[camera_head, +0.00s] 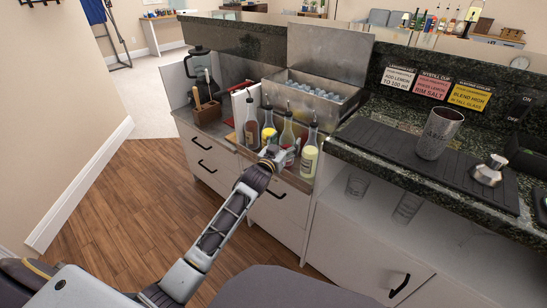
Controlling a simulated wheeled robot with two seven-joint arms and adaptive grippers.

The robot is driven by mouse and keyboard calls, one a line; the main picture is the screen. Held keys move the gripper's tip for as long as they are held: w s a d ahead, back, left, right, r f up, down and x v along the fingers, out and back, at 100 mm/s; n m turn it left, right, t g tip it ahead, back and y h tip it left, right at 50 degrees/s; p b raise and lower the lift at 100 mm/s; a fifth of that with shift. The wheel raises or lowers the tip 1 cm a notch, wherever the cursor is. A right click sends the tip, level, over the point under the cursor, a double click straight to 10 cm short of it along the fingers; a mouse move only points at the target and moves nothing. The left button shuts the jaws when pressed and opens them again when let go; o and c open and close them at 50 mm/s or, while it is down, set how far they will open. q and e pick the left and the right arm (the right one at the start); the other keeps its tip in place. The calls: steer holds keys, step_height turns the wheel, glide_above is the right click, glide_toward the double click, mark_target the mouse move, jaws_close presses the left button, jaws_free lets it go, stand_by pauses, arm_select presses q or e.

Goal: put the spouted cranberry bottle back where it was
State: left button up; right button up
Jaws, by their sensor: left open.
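Several spouted bottles stand upright in a row at the front of the low steel counter. They include a far-left bottle (251,124), a second bottle (268,126), a greenish-yellow bottle (287,131) and a right-hand bottle with a pale yellow label (309,155). A reddish patch shows low between the last two, partly behind my gripper. I cannot tell which bottle is the cranberry one. My left gripper (276,156) is open at the front of the row, close before the greenish-yellow bottle. It is too small to tell if it touches. My right gripper is out of view.
An ice bin (318,98) with a raised steel lid stands behind the bottles. A blender (200,65) and a wooden holder (208,112) are on the left. To the right, the higher granite bar carries a black mat (388,146), a metal shaker cup (438,135) and a jigger (489,171).

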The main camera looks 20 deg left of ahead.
mark_target(284, 144)
arm_select(q)
steer(key=shift+s+a+p, duration=0.2)
steer(key=shift+s+p, duration=0.15)
steer(key=shift+s, duration=1.1)
steer(key=shift+s+a, duration=0.1)
steer(key=shift+s, duration=0.9)
steer(key=shift+s+p, duration=0.3)
steer(key=shift+s, duration=0.05)
steer(key=shift+s+a, duration=0.1)
steer(key=shift+s, duration=0.55)
steer(key=s, duration=0.1)
steer(key=s+p, duration=0.1)
steer(key=s, duration=0.1)
steer(key=shift+s+a, duration=0.2)
steer(key=shift+s, duration=0.05)
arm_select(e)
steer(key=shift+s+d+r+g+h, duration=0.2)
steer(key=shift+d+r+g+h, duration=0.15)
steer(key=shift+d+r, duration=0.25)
